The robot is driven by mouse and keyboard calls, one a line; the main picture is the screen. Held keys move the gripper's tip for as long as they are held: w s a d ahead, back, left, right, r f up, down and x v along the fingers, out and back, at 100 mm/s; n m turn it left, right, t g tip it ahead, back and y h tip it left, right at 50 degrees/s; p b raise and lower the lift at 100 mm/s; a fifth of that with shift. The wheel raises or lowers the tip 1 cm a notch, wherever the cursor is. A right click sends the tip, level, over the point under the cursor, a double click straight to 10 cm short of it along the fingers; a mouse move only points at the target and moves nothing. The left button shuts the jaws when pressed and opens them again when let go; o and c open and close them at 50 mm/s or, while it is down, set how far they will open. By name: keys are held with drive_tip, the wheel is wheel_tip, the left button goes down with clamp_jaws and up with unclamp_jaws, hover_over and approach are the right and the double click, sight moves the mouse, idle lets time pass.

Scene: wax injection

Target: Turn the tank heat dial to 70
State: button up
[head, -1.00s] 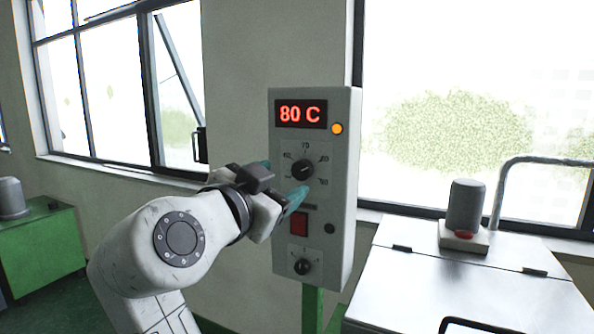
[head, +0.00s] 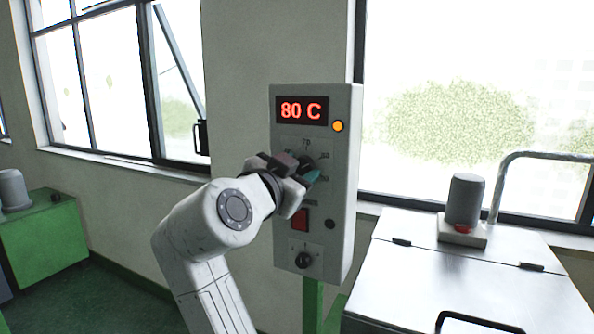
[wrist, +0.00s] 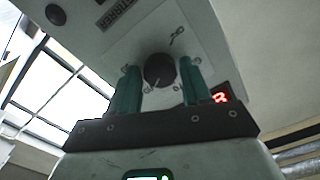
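The control box (head: 343,190) shows a red display (head: 301,111) reading 80 C. The heat dial, a dark round knob (wrist: 158,68) with a pale pointer line, sits on a marked scale below the display. In the head view my gripper (head: 308,174) covers most of the dial, and 70 is marked at the top of its scale. In the wrist view the two teal fingers of my gripper (wrist: 160,74) stand apart, one on each side of the knob. A small gap shows beside the knob; contact cannot be made out.
An orange lamp (head: 338,126) is beside the display. A red switch (head: 301,219) and a smaller lower knob (head: 303,260) lie below the dial. A metal tank (head: 455,270) stands at the right, a green cabinet (head: 45,245) at the left.

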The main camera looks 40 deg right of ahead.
drive_tip(key=c, duration=0.7)
drive_tip(key=shift+n, duration=0.3)
drive_tip(key=n+p, duration=0.2)
drive_tip(key=n, duration=0.3)
drive_tip(key=shift+r+n, duration=0.15)
drive_tip(key=shift+n, duration=0.15)
drive_tip(key=n+p, duration=0.3)
drive_tip(key=n, duration=0.2)
drive_tip(key=shift+n, duration=0.4)
drive_tip(key=o, duration=1.1)
drive_tip(key=shift+c, duration=0.2)
